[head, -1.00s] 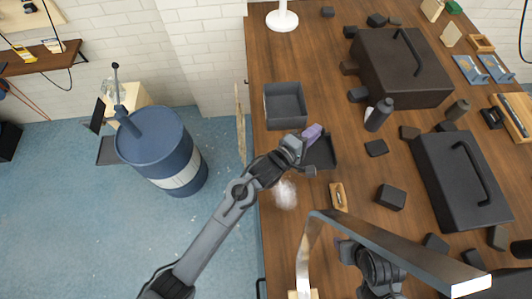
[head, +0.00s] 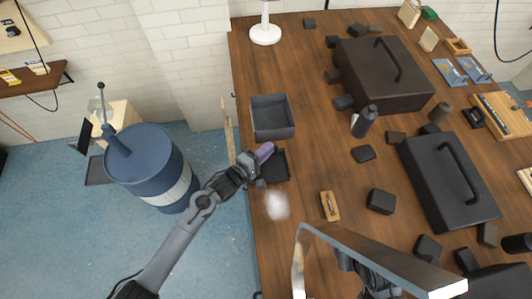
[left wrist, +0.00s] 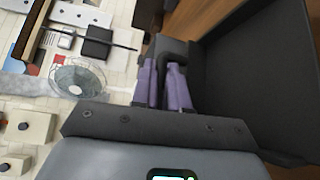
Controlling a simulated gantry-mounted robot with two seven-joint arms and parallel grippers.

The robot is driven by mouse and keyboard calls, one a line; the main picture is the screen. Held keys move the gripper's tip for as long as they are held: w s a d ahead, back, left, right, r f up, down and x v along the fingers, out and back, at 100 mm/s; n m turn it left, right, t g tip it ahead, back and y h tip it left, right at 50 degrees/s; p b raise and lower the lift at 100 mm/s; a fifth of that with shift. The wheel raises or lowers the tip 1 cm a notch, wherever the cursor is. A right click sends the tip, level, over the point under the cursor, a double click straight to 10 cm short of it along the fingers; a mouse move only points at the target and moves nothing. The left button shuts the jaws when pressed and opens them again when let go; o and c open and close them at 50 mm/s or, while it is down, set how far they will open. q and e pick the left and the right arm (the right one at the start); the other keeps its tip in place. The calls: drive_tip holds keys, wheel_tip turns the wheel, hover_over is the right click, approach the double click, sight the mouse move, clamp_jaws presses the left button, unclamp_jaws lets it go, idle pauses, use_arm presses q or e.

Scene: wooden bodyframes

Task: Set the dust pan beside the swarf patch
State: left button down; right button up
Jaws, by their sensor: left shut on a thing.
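The dust pan (head: 279,168) is a dark, shallow tray just behind the swarf patch (head: 277,206), a pale fuzzy spot near the bench's left edge. My left gripper (head: 263,152) has purple fingers and is shut on the pan's handle side. In the left wrist view the purple fingers (left wrist: 165,80) close around a dark part of the pan (left wrist: 255,75), which fills the right side. I cannot tell whether the pan touches the bench. My right gripper is not in view; only dark parts of that arm show at the bottom.
An open grey bin (head: 272,132) stands right behind the pan. A small wooden block with a metal piece (head: 330,206) lies right of the patch. A dark bottle (head: 364,122) and black toolboxes (head: 448,190) stand farther right. A blue barrel (head: 150,170) stands off the bench's left side.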

use_arm(q)
wheel_tip(320, 180, down, 2)
drive_tip(key=shift+f, duration=0.1)
idle(0.4)
drive_tip(key=c, duration=1.1)
unclamp_jaws()
drive_tip(key=shift+c, duration=0.2)
